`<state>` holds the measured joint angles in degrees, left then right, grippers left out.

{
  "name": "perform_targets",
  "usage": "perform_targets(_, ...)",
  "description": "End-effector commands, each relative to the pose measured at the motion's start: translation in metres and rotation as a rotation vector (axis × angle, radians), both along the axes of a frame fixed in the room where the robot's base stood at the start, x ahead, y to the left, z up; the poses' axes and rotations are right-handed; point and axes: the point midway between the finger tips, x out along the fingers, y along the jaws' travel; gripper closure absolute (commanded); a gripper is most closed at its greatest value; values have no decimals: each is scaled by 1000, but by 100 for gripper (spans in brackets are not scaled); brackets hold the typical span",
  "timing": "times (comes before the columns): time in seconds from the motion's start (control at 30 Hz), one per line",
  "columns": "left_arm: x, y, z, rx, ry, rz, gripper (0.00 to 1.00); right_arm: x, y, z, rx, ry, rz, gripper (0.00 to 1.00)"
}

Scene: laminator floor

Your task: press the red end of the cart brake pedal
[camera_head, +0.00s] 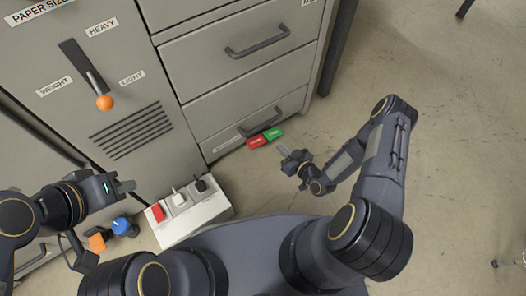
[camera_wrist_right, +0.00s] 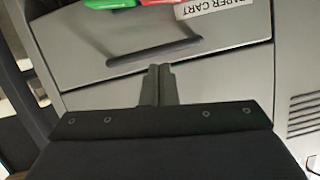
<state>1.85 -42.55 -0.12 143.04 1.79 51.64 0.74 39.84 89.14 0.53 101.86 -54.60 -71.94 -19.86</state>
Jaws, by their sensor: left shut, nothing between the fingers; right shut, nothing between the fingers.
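The brake pedal is low on the front of the paper cart, with a red end (camera_head: 256,142) on the left and a green end (camera_head: 274,133) on the right. In the right wrist view the red end (camera_wrist_right: 154,2) and the green end (camera_wrist_right: 106,3) are cut off by the top edge. My right gripper (camera_head: 284,152) is shut and empty, just to the lower right of the pedal and apart from it in the head view. Its closed fingertips (camera_wrist_right: 158,68) point toward the cart front. My left gripper (camera_head: 132,186) is shut and empty at the left, far from the pedal.
The cart's lower drawer handle (camera_head: 260,122) is close to the pedal. A white switch box (camera_head: 190,222) stands on the floor between my grippers. A blue knob (camera_head: 121,225) and an orange-tipped lever (camera_head: 104,103) are at the left.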

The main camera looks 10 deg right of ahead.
Motion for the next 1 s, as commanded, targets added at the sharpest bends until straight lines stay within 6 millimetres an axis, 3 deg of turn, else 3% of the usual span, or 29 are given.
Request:
perform_targets(0.03, 0, 0, -7, 0, 0, 0, 100, -5, 5, -11, 17, -10, -5, 100)
perform_targets(0.1, 0, 0, -8, 0, 0, 0, 100, -9, 9, -14, 31, -24, -7, 100)
perform_targets(0.57, 0, 0, -10, 0, -1, 0, 100, -7, 13, -16, 37, -31, -9, 100)
perform_targets(0.77, 0, 0, -21, 0, 0, 0, 100, 16, 24, -24, 38, -32, -8, 100)
perform_targets(1.0, 0, 0, -40, 0, 0, 0, 100, 63, 45, -38, 37, -34, -9, 100)
